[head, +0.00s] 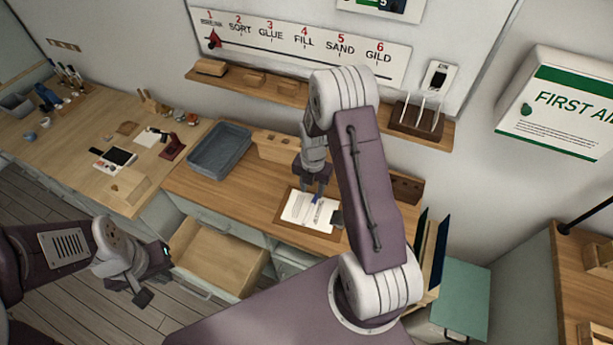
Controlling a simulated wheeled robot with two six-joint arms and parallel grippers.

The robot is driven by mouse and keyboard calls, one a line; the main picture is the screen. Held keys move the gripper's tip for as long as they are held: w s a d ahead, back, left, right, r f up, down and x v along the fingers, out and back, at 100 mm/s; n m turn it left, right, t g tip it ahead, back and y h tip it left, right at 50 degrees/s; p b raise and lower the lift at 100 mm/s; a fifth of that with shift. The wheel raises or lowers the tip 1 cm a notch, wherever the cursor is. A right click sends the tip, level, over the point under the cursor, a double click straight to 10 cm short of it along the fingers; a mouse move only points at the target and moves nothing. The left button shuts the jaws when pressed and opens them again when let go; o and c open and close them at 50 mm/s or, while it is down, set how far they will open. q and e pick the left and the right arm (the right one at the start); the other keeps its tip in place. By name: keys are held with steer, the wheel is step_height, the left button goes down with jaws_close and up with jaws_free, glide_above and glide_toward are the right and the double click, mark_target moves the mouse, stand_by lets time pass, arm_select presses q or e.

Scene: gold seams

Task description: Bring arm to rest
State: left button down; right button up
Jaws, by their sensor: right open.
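My right arm reaches across the middle of the head view, and its gripper (312,186) points down over a clipboard (283,213) with a white paper (300,212) on the wooden counter. The right gripper is open. A small blue item (317,198) shows just below its fingers; I cannot tell whether they touch it. My left gripper (150,284) is at the lower left, in front of the counter and left of an open drawer. Nothing shows in it, and I cannot tell how far its jaws are apart.
The open wooden drawer (215,262) sticks out below the counter. A grey-blue bin (219,150) stands on the counter, left of the clipboard. A bench (60,150) with tools is at the left. A narrow shelf (285,95) runs along the wall under the numbered strip (330,52).

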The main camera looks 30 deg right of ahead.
steer(key=s+a+r+m+t+b, duration=0.25)
steer(key=a+r+b, duration=0.25)
steer(key=a+r, duration=0.25)
steer(key=s+m+g, duration=0.1)
steer(key=s+m, duration=0.9)
steer(key=m, duration=1.3)
steer(key=shift+s+a+m, duration=0.35)
